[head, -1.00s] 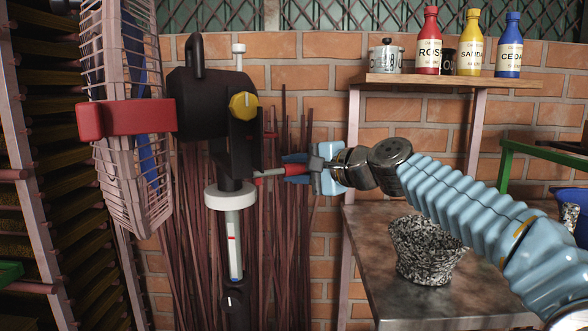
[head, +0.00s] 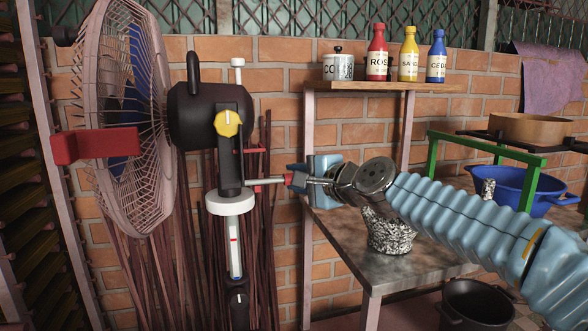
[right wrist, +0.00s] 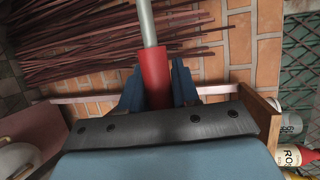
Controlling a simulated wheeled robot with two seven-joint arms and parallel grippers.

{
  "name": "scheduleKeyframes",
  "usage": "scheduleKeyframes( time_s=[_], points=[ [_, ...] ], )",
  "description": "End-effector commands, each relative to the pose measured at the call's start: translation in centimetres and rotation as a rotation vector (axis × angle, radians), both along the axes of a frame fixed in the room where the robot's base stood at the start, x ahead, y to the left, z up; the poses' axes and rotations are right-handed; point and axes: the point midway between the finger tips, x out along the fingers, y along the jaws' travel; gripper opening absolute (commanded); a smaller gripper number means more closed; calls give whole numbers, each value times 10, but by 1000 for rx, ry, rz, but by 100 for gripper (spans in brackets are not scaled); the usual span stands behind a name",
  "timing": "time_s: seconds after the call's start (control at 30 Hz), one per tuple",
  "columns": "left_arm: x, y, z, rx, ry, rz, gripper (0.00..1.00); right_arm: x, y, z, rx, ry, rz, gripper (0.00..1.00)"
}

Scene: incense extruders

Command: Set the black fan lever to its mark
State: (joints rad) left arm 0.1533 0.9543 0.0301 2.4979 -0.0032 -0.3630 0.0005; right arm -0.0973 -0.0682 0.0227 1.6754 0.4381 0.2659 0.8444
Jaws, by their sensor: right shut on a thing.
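The fan (head: 135,120) stands at the left of the head view with a dark motor housing. A black upright lever (head: 193,72) rises from the housing top. A yellow knob (head: 228,122) with a pale line sits on its side. A red-gripped lever (head: 266,181) sticks out to the right below the knob. My right gripper (head: 294,180) is shut on its red grip. In the right wrist view the red grip (right wrist: 156,80) sits between my blue fingers (right wrist: 158,92), with a grey rod beyond. A black part with a white line (head: 237,297) is low on the post. My left gripper is not in view.
A white collar (head: 230,203) and a scale tube are on the fan post. Dark red sticks (head: 190,265) lean on the brick wall behind. At the right are a metal table (head: 345,255), a speckled pot (head: 388,235) and a shelf (head: 352,86) with bottles.

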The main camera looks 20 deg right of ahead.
Motion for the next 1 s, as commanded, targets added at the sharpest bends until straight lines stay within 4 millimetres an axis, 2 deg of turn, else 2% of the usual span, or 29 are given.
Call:
scheduleKeyframes(
  time_s=[0.4,0.43,0.53,0.57,0.87,1.0],
  points=[
    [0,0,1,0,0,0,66,-2,0,-2,1,5,-6,0],
    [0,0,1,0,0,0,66,-2,0,-2,1,5,-6,33],
    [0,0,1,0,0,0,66,-2,0,-2,2,4,-6,48],
    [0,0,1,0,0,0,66,-2,0,-2,2,4,-6,51],
    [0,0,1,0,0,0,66,-4,-1,-1,1,1,-8,51],
    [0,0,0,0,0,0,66,-19,-6,3,2,-1,-10,51]
  ],
)
